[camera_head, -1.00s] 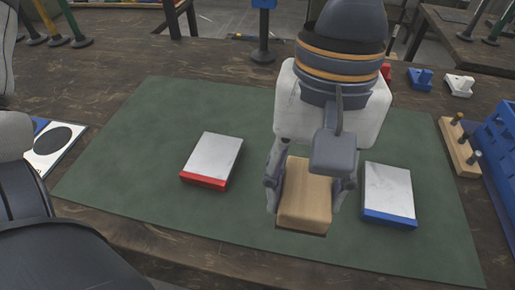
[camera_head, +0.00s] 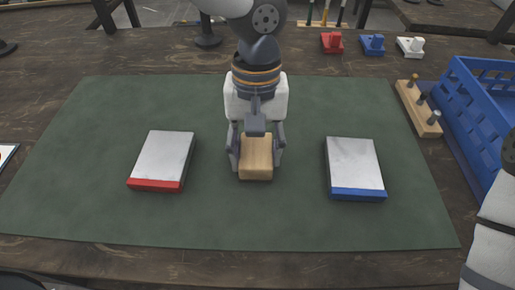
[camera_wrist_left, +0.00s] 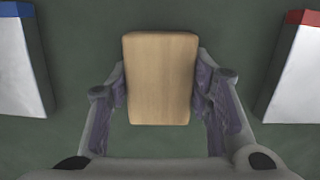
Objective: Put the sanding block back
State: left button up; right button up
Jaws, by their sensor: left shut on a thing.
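The sanding block, a plain light-wood block (camera_head: 256,158), stands between the fingers of my left gripper (camera_head: 256,150). The fingers are shut on its two sides; it also shows in the left wrist view (camera_wrist_left: 160,78). The block is over the middle of the green mat (camera_head: 215,220), roughly midway between a white-topped pad with a red edge (camera_head: 163,158) and one with a blue edge (camera_head: 354,167). I cannot tell whether its underside touches the mat. My right gripper is out of view.
A wooden rack with pegs (camera_head: 418,108) and a blue crate (camera_head: 475,125) stand at the right. Red (camera_head: 332,43), blue (camera_head: 373,45) and white (camera_head: 410,47) small fixtures stand behind the mat. The mat's front part is clear.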

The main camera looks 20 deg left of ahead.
aim_at(256, 141)
pick_arm(q)
jog(key=shift+f, duration=0.3)
jog(key=o, duration=1.2)
notch_tip(256, 141, up, 12)
jog(key=w, duration=0.1)
jog(key=shift+w+a+p, duration=0.25)
jog(key=shift+w+p, duration=0.05)
jog(key=shift+w, duration=0.05)
